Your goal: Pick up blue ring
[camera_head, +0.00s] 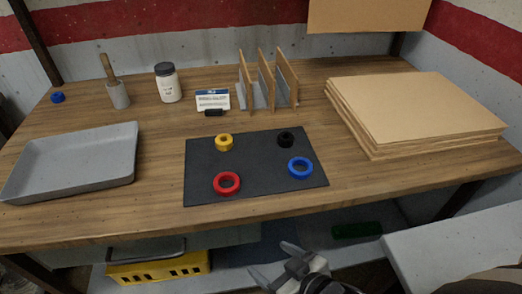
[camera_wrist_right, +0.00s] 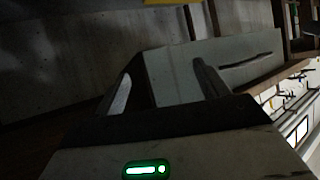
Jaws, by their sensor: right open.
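The blue ring (camera_head: 300,167) lies flat on the right part of a black mat (camera_head: 257,190) on the wooden table. A red ring (camera_head: 227,183), a yellow ring (camera_head: 224,142) and a black ring (camera_head: 286,139) lie on the same mat. My right gripper (camera_head: 272,262) is open and empty, in front of the table's front edge and below the mat in the head view. In the right wrist view its two fingers (camera_wrist_right: 165,88) stand apart with nothing between them. No ring shows in that view. My left gripper is not in view.
A grey tray (camera_head: 72,162) stands at the left. A small blue object (camera_head: 57,97), a pestle-like tool (camera_head: 117,94), a white jar (camera_head: 168,85), a label holder (camera_head: 213,101) and a divider rack (camera_head: 268,82) stand behind. Stacked boards (camera_head: 415,108) lie at the right.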

